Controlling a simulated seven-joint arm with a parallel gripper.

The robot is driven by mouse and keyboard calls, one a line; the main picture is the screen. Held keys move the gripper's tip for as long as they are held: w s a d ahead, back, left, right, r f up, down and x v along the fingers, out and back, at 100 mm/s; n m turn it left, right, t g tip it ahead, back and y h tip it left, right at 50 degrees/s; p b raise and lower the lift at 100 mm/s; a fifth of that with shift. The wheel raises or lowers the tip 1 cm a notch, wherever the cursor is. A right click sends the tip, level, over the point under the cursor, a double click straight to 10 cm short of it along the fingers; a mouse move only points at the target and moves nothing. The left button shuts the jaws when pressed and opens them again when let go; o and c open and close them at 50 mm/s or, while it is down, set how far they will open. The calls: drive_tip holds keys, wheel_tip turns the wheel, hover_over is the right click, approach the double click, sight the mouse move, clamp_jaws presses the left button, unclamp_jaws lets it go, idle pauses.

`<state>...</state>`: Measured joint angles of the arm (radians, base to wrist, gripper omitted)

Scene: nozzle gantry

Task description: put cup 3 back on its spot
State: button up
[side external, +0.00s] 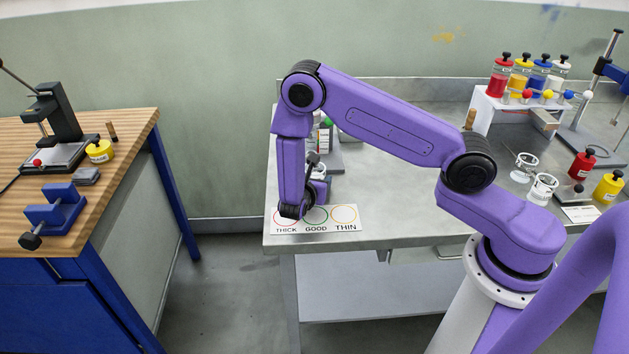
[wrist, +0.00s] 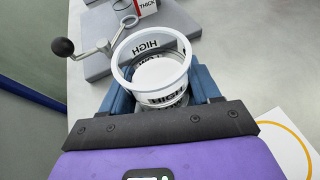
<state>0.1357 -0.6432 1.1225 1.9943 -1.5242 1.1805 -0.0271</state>
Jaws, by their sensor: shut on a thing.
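My gripper (wrist: 158,92) is shut on a clear cup (wrist: 150,55) with a white rim and dark HIGH lettering, held between its blue fingers in the wrist view. A white disc or fill shows inside it. No number is readable on it, so I cannot tell if it is cup 3. In the side view my gripper (side external: 319,187) is low over the left end of the metal bench (side external: 400,215), mostly behind my arm. Two similar cups stand at the right, one behind (side external: 524,167) and one in front (side external: 543,187). I cannot tell whether the held cup touches the bench.
A card (side external: 316,228) with THICK, GOOD and THIN rings lies at the bench's front left edge. A grey device with a black-knobbed crank (wrist: 92,47) stands just beyond the cup. Coloured bottles fill a white rack (side external: 500,110); red (side external: 582,165) and yellow (side external: 608,187) bottles stand at right.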

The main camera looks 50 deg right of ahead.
drive_tip(key=o, duration=1)
drive_tip(key=shift+f, duration=0.1)
drive_tip(key=shift+o, duration=0.2)
drive_tip(key=shift+s+a+r, duration=0.1)
drive_tip(key=shift+a+r, duration=0.15)
drive_tip(key=shift+a, duration=0.05)
drive_tip(key=v, duration=1.1)
drive_tip(key=shift+s+a+r, duration=0.1)
drive_tip(key=shift+r, duration=0.05)
drive_tip(key=shift+s+r, duration=0.2)
drive_tip(key=shift+r, duration=0.15)
drive_tip(key=s+r+m+g+y, duration=0.3)
drive_tip(key=s+r+m+y, duration=0.2)
drive_tip(key=s, duration=0.8)
drive_tip(key=s+d+r+m+g+y, duration=0.1)
drive_tip(key=s+r+m+g+y, duration=0.2)
drive_tip(key=s, duration=1)
wheel_tip(320, 180, up, 6)
drive_tip(key=m+y, duration=0.2)
drive_tip(key=y, duration=0.2)
drive_tip(key=shift+s+d+m+y, duration=0.2)
drive_tip(key=shift+s+m+y, duration=0.1)
drive_tip(key=shift+s+m, duration=0.1)
